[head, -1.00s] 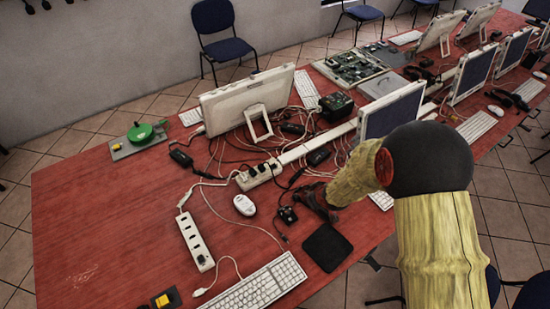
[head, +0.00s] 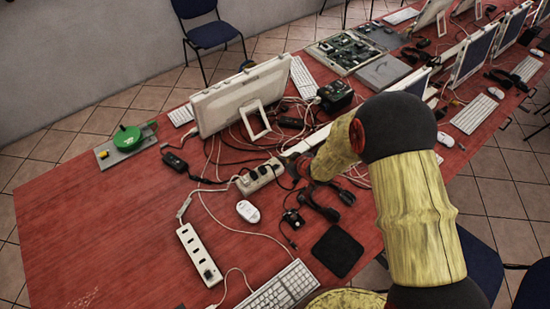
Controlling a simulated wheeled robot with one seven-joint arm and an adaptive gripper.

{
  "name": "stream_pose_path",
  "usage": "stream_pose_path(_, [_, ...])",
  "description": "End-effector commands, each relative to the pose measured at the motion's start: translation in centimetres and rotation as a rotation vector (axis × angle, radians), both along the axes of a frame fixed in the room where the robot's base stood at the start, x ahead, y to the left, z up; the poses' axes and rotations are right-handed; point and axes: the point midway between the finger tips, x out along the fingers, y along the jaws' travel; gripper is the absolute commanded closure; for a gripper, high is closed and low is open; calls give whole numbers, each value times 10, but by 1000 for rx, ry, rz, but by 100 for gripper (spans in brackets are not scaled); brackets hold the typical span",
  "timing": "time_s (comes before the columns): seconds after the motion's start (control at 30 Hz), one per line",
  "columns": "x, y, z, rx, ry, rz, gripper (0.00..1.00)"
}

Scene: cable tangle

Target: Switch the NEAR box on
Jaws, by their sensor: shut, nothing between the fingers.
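Two white multi-socket boxes lie on the red table. The nearer one (head: 195,250) is long, lies toward the front, and has a dark square at its near end; its switch position is too small to read. The other box (head: 260,178) lies farther back, with plugs and cables at it. My gripper (head: 299,168) is a small dark shape at the end of my yellow arm, right of the farther box and well away from the nearer one. It is shut and empty; its fingertips are hard to make out among the cables.
Tangled cables lie around the monitor (head: 242,100). A white mouse (head: 248,211), a small black device (head: 293,218), a black pad (head: 337,251) and a keyboard (head: 280,290) lie near the nearer box. A green round item (head: 127,138) sits far left. The left tabletop is clear.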

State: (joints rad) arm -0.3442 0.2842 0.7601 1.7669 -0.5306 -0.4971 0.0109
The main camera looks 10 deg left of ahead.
Motion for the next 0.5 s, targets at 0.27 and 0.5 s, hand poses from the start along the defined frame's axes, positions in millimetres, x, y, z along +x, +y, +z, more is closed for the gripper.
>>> stream_pose_path(0.27, [1,1,-2,-1,1,0,100])
stream_pose_path(0.5, [17,15,-24,-1,2,0,100])
